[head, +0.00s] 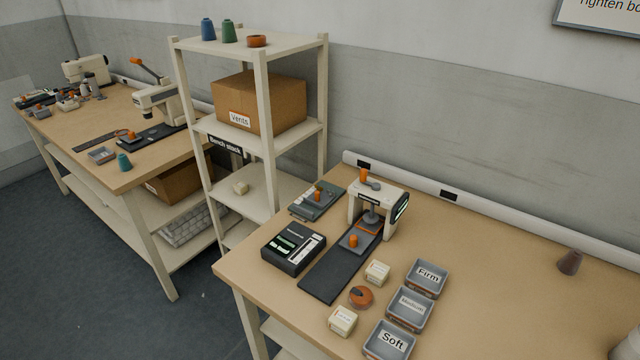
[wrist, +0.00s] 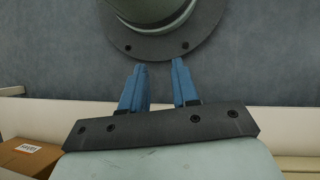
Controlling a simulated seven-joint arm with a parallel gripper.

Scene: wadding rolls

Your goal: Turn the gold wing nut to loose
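I cannot make out a gold wing nut in either view. A small white press-like device (head: 377,194) stands near the back of the near table, with an orange knob (head: 364,175) on top and a grey part beside it. A grey plate with an orange knob (head: 353,241) sits at its foot on a dark mat.
The near table carries a black box device (head: 293,247), an orange round item (head: 361,296), two cream blocks, and grey trays, including Firm (head: 427,278) and Soft (head: 389,341). Shelves (head: 250,125) stand left. The table's right middle is clear.

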